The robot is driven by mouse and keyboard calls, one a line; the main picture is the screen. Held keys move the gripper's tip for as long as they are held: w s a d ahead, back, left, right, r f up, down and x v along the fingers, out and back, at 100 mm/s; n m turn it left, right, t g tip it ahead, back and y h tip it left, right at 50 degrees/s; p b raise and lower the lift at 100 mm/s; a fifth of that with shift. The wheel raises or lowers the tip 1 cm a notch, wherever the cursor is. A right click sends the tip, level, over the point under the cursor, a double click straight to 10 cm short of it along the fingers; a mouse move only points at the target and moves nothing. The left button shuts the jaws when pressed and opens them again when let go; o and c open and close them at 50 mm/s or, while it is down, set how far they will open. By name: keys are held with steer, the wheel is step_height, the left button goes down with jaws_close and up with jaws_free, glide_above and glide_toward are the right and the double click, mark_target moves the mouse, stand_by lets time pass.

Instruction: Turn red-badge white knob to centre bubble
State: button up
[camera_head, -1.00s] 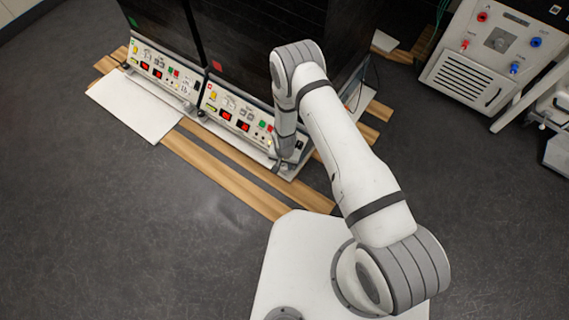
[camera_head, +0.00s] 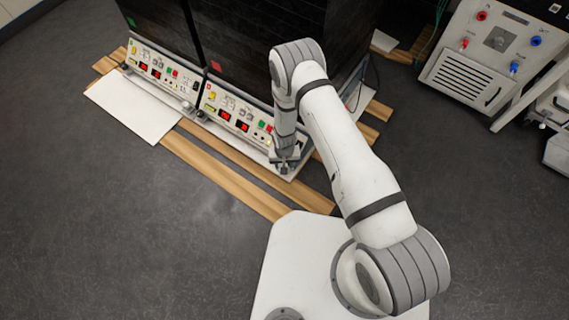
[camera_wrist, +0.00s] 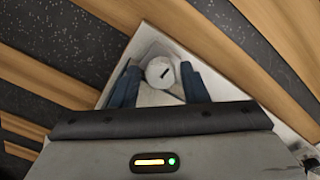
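The white round knob (camera_wrist: 160,71) with a dark slot mark shows in the wrist view, at the corner of a pale plate (camera_wrist: 148,38). My gripper (camera_wrist: 160,76) is open, with one blue finger on each side of the knob. Narrow gaps seem to show between fingers and knob; contact is not clear. In the head view my gripper (camera_head: 285,166) points down at the front right corner of the unit with the red badge (camera_head: 216,66). The knob is hidden there behind my gripper. I cannot make out a bubble in either view.
The red-badge unit's control panel (camera_head: 236,117) is just left of my gripper. A green-badge unit (camera_head: 131,22) stands further left, with a white board (camera_head: 130,108) before it. Wooden slats (camera_head: 215,170) lie on the dark floor. Another device (camera_head: 490,55) stands at right.

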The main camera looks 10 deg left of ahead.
steer(key=shift+d+m, duration=0.1)
steer(key=shift+m, duration=0.3)
steer(key=m+p, duration=0.1)
steer(key=m, duration=0.2)
steer(key=shift+m, duration=0.4)
step_height(320, 180, up, 9)
steer(key=p, duration=0.3)
steer(key=shift+f, duration=0.15)
steer(key=w+d+r, duration=0.2)
steer(key=r, duration=0.5)
steer(key=w+d+r, duration=0.1)
steer(key=d+r, duration=0.2)
steer(key=r, duration=0.5)
steer(key=w+d+r, duration=0.2)
steer(key=r, duration=0.5)
steer(key=shift+w+d+r, duration=0.3)
steer(key=shift+w+r, duration=0.05)
